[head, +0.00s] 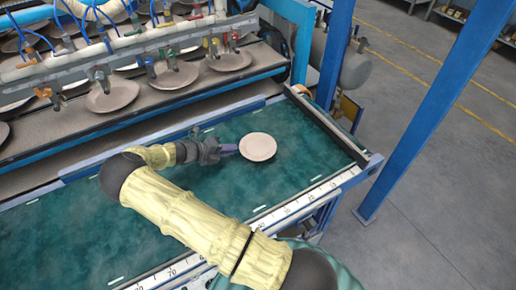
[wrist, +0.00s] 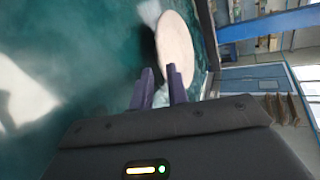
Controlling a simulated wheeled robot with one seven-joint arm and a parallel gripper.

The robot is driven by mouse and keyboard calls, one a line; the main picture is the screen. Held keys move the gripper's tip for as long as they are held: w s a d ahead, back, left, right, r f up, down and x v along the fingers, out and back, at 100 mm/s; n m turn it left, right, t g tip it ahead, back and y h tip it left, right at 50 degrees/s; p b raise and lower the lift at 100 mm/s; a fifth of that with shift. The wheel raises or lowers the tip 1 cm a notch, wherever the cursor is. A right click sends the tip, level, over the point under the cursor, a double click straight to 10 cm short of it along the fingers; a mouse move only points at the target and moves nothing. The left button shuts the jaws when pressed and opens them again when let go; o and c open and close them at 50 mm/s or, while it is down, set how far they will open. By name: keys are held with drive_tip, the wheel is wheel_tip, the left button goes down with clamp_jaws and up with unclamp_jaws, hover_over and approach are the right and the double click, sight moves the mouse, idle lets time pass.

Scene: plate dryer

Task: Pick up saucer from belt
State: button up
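A pale round saucer (head: 258,147) lies on the green belt (head: 310,165) near its right end. My gripper (head: 232,149) is low over the belt at the saucer's left edge. In the wrist view the saucer (wrist: 174,48) stands just ahead of my gripper (wrist: 160,80). The two purple fingers are apart, with a gap between them. The right finger overlaps the saucer's lower rim in this view, and I cannot tell if they touch. Nothing shows held between the fingers.
Behind the belt, a dryer rack holds several saucers (head: 175,76) under pipes with coloured valves. A dark bar (head: 325,127) closes the belt's right end. A blue post (head: 412,105) stands at the right. The belt's front left is clear.

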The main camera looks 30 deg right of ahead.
sight(255, 146)
drive_tip(key=p+x, duration=0.1)
drive_tip(key=x, duration=0.4)
drive_tip(key=shift+d+p, duration=0.15)
drive_tip(key=shift+p, duration=0.2)
drive_tip(key=shift+s, duration=0.1)
clamp_jaws()
